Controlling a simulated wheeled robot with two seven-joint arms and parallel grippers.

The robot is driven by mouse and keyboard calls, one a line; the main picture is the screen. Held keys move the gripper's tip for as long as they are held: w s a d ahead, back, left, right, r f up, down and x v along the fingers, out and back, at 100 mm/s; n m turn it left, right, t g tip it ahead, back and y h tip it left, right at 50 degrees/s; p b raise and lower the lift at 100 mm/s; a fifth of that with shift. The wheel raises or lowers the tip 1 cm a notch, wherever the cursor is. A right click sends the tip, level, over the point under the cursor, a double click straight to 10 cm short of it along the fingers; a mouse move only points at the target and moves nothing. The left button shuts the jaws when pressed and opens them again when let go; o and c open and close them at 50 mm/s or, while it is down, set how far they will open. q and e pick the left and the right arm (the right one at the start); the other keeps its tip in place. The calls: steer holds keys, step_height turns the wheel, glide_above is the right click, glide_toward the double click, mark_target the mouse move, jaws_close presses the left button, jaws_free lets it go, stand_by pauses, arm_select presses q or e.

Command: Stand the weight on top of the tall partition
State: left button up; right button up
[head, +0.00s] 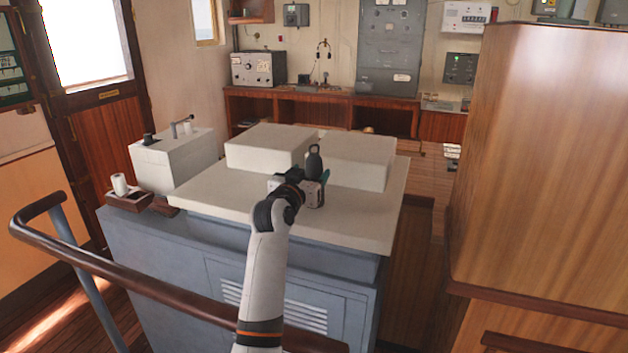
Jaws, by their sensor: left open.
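The weight (314,160) is a small dark, rounded piece with a narrow neck and a knob or loop on top. It is upright over the pale top of the grey console, in front of the gap between two white boxes. My left gripper (318,181) is open at the weight and hides its lower part. I cannot tell whether the fingers touch it or whether its base rests on the console. The tall partition (555,160) is the large wood-panelled block at the right, with its top edge well above the console. My right gripper is out of view.
The console top (365,215) is clear in front. Two white boxes (265,148) (358,162) stand on it behind the weight. A lever unit (175,160) is at its left. A brown handrail (150,285) crosses the front. A gap separates console and partition.

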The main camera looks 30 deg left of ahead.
mark_target(317, 166)
arm_select(q)
steer(key=x, duration=0.1)
steer(key=p+x, duration=0.1)
steer(key=x, duration=0.1)
steer(key=shift+w+d+r+p, duration=0.15)
steer(key=shift+w+r+p, duration=0.15)
steer(key=shift+w, duration=0.15)
steer(key=shift+w+f, duration=0.15)
steer(key=shift+w, duration=0.2)
jaws_close()
steer(key=shift+s+r, duration=0.1)
steer(key=shift+r, duration=0.2)
